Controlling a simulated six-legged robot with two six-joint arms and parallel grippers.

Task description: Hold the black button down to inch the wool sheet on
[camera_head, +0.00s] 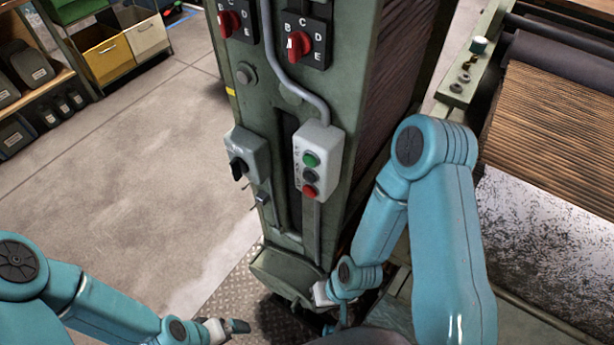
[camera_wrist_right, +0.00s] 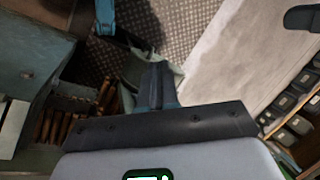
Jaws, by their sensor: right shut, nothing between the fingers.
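The black button (camera_head: 309,177) sits between a green button (camera_head: 311,160) and a red button (camera_head: 309,192) on a pale grey box on the green machine column. Nothing touches it. My right gripper (camera_head: 322,294) is low by the column's foot, well below the box. In the right wrist view its fingers (camera_wrist_right: 158,86) are shut with nothing between them; the buttons do not show there. My left gripper (camera_head: 237,327) is at the bottom, left of the column's foot, its jaws too small to judge. A pale flecked sheet (camera_head: 535,225), perhaps the wool, lies at right below brown slats.
A grey switch box (camera_head: 247,155) with a black knob is left of the button box. Red selector knobs (camera_head: 299,45) are above. The slatted lattice (camera_head: 550,120) is at right. Shelves with bins (camera_head: 103,50) stand far left; the concrete floor (camera_head: 130,165) between is clear.

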